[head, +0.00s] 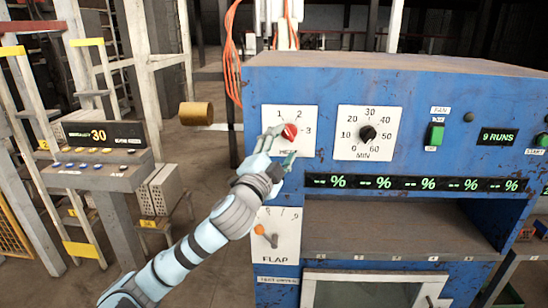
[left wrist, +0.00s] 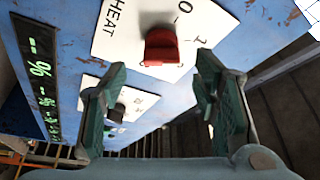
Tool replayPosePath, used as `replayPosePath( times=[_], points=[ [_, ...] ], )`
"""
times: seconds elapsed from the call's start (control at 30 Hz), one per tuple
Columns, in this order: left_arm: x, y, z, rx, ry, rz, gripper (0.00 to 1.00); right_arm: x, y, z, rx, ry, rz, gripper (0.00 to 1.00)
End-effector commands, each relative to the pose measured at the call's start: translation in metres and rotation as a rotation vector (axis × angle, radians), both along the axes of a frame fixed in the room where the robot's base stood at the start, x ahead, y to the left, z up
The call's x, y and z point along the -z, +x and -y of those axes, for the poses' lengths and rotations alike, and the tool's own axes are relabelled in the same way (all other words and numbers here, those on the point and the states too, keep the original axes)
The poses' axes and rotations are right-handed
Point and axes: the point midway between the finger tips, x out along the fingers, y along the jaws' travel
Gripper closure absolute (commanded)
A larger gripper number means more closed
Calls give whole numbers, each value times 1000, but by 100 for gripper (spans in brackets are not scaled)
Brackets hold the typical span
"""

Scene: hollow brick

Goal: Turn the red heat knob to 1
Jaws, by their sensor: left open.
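The red heat knob (head: 289,131) sits on a white HEAT dial plate (head: 311,149) at the left of a blue machine panel. The numbers 1, 2 and 3 show around it; I cannot tell where it points. My left gripper (head: 280,146) is open in front of the dial, partly covering its lower left. In the left wrist view, the red knob (left wrist: 161,46) shows ahead, between and beyond the two spread fingers of my left gripper (left wrist: 162,76), apparently not touched; 0 and 1 are readable beside it. My right gripper is not in view.
A black minutes knob (head: 367,133) is on the plate to the right. A FLAP lever (head: 260,230) is below the heat dial. A percent display strip (head: 410,184) runs under the dials. A console reading 30 (head: 96,134) stands at left.

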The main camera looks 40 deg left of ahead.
Motion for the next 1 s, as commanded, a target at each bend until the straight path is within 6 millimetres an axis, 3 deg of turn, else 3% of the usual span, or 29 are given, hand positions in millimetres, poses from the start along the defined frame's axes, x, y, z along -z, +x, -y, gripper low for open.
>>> replayPosePath(
  times=[0.13,0.3,0.9,1.0],
  points=[
    [9,-39,14,3,11,-8,45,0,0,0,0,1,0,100],
    [14,-67,22,2,6,-5,45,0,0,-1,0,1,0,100],
    [16,-72,23,1,-3,-1,45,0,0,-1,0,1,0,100],
    [36,-74,20,-17,-54,-40,45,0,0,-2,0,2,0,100]
  ],
)
